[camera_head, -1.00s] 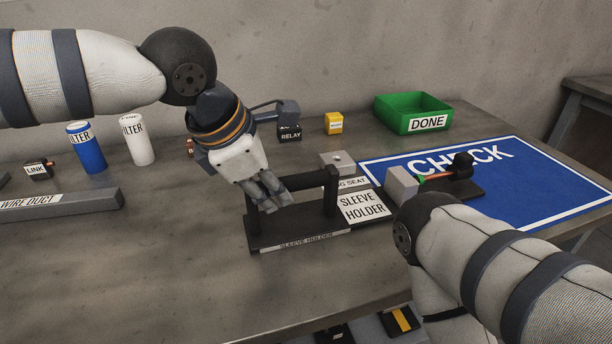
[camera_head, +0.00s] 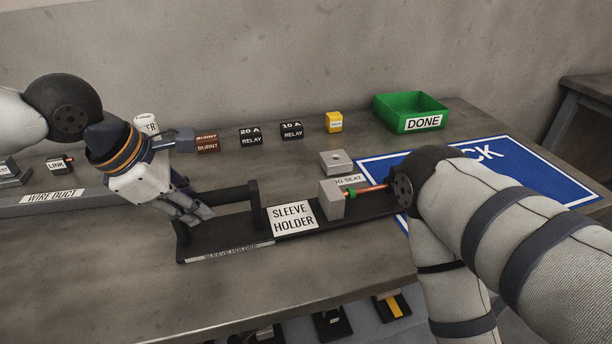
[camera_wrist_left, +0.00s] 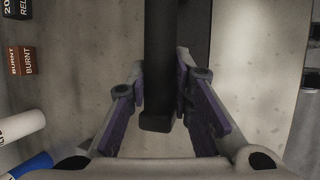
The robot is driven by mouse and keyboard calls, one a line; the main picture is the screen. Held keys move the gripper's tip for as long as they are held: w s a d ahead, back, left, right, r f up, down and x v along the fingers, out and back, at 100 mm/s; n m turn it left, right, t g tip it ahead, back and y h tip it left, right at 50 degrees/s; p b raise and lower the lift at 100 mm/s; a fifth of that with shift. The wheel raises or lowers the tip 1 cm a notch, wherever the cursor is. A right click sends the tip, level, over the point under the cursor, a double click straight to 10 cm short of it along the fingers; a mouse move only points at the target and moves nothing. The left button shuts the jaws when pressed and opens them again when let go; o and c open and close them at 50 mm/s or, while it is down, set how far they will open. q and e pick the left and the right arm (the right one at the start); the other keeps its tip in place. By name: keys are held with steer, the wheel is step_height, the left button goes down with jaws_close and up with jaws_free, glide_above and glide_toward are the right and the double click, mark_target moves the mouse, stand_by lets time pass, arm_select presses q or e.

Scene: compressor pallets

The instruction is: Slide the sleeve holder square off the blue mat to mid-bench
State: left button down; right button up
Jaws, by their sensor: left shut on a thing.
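The sleeve holder (camera_head: 242,236) is a long dark base with a raised handle bar at its left, a white label, and a grey block with a copper rod and green band at its right. It lies on the bench and reaches right to the left edge of the blue mat (camera_head: 540,183). My right arm hides its far right end, so I cannot tell how much is still over the mat. My left gripper (camera_head: 195,213) is shut on the handle bar. In the left wrist view the dark bar (camera_wrist_left: 160,85) lies between the fingers. My right gripper is not in view.
A grey seat block (camera_head: 336,162) stands close behind the holder. Two relays, a burnt block (camera_head: 207,143), a yellow block (camera_head: 334,122) and a green DONE bin (camera_head: 410,112) stand further back. The wire duct (camera_head: 60,200) lies left of my left gripper. The bench front is clear.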

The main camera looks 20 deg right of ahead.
arm_select(q)
steer(key=a, duration=0.7)
steer(key=a+p, duration=0.1)
steer(key=a, duration=0.3)
steer(key=shift+s+f, duration=0.25)
steer(key=shift+f, duration=0.05)
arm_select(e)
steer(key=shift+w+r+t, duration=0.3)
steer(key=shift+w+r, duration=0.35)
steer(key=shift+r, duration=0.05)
arm_select(q)
steer(key=c, duration=1.3)
jaws_free()
steer(key=shift+a, duration=0.1)
steer(key=shift+c, duration=0.2)
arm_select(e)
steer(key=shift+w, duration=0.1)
arm_select(q)
steer(key=shift+r, duration=0.1)
steer(key=shift+r, duration=0.25)
steer(key=v, duration=1.1)
steer(key=shift+a+r, duration=0.15)
steer(key=shift+r, duration=0.05)
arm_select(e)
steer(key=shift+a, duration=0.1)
